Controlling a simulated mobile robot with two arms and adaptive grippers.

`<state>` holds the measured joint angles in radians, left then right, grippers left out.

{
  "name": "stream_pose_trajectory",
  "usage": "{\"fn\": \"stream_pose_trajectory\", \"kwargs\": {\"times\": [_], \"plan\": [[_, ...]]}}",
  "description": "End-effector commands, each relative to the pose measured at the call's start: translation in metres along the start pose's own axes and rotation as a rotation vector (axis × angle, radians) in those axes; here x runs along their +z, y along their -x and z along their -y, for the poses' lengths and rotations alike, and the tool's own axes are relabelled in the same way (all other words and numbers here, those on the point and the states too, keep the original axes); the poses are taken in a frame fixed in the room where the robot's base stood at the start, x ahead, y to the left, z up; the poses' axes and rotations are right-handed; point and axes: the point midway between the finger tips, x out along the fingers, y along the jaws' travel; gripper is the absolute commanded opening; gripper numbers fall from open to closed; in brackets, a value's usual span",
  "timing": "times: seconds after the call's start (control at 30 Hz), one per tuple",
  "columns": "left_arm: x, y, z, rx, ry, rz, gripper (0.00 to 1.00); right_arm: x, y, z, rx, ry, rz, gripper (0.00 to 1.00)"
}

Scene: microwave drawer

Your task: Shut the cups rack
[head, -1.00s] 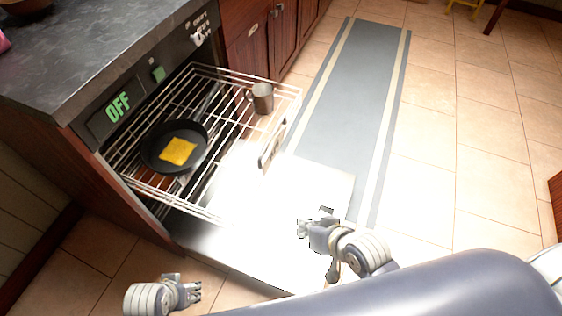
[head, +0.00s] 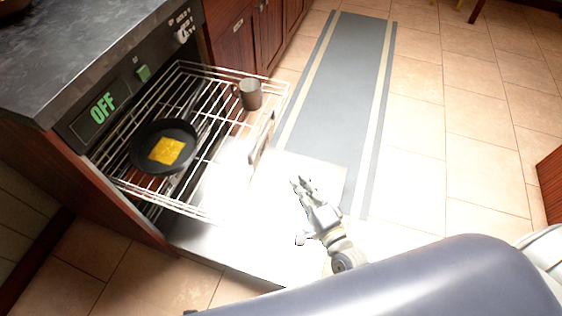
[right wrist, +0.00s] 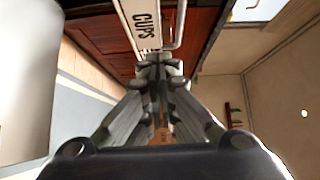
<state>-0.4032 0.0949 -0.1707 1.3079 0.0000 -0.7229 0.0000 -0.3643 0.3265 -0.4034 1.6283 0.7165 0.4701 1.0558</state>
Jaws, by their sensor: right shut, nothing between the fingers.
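The cups rack (head: 228,141), a wire rack pulled out of the dishwasher, shows in the head view. Its front plate (head: 262,138) faces right; in the right wrist view the plate (right wrist: 144,25) reads CUPS. A black pan (head: 139,157) with a yellow slice (head: 167,151) and a grey mug (head: 250,95) are in the rack. My right gripper (head: 301,185) is shut and empty, in front of the plate and to its lower right in the head view. In the right wrist view its fingertips (right wrist: 160,62) are just below the plate; contact cannot be told. My left gripper is out of view.
The open dishwasher door (head: 315,172) lies low under the rack, glaring white. The control panel (head: 125,95) shows OFF, below a dark countertop (head: 85,50). A grey runner (head: 345,85) and clear tiled floor lie to the right.

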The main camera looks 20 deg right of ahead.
Motion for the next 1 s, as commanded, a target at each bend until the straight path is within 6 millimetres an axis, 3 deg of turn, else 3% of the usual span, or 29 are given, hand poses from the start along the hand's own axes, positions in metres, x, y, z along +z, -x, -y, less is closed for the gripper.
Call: {"fn": "stream_pose_trajectory", "kwargs": {"times": [0.5, 0.7, 1.0], "plan": [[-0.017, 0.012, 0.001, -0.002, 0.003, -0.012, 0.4, 0.001, -0.099, 0.001, -0.004, 0.001, 0.0, 0.0], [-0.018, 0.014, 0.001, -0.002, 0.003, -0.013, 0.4, 0.022, -0.117, 0.0, 0.0, -0.001, 0.001, 0.0], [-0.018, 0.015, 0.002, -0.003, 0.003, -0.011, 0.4, 0.029, -0.124, 0.0, 0.001, 0.003, 0.001, 0.0]]}}
